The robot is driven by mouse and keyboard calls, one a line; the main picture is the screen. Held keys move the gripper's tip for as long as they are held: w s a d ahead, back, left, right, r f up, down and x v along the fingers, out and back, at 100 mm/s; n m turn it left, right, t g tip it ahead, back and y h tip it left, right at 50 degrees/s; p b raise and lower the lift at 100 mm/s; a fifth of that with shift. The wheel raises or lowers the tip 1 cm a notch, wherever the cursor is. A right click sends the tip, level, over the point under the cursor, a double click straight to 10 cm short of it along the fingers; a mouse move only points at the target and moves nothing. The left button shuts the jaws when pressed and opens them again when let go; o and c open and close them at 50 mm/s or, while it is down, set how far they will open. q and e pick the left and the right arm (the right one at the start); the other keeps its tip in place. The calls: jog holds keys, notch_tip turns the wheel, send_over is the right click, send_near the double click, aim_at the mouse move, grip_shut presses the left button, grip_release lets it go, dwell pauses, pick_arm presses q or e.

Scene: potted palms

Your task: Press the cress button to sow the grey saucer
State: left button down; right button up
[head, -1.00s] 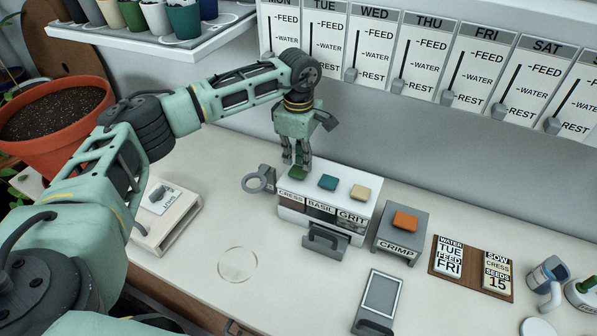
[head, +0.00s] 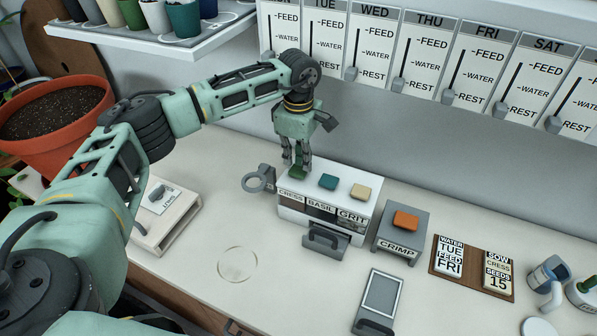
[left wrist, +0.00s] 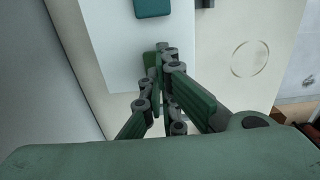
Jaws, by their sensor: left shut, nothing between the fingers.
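A white dispenser box (head: 289,208) stands on the worktop, labelled CRESS, BASIL and GRIT on its front. The green cress button (head: 297,174) is at the left end of its top, partly hidden by my left gripper (head: 300,165). That gripper is shut and empty, pointing down with its tips at the button; I cannot tell whether they touch. The left wrist view also shows the cress button (left wrist: 149,60) beside the fingertips. I cannot make out a grey saucer for certain; a thin pale circle (head: 237,265) lies on the bare worktop. My right gripper is out of view.
A teal button (head: 328,181) and a cream button (head: 360,192) share the dispenser top. A grey ring (head: 258,180) juts from its left side. The CRIMP box (head: 399,233) with an orange button stands right of it. Day sliders line the wall behind.

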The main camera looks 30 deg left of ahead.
aim_at(298, 170)
pick_arm(q)
jog(key=shift+f+b, duration=0.65)
jog(key=shift+f, duration=0.3)
jog(key=shift+r+p, duration=2)
jog(key=shift+r, duration=1.6)
jog(key=shift+f, duration=0.1)
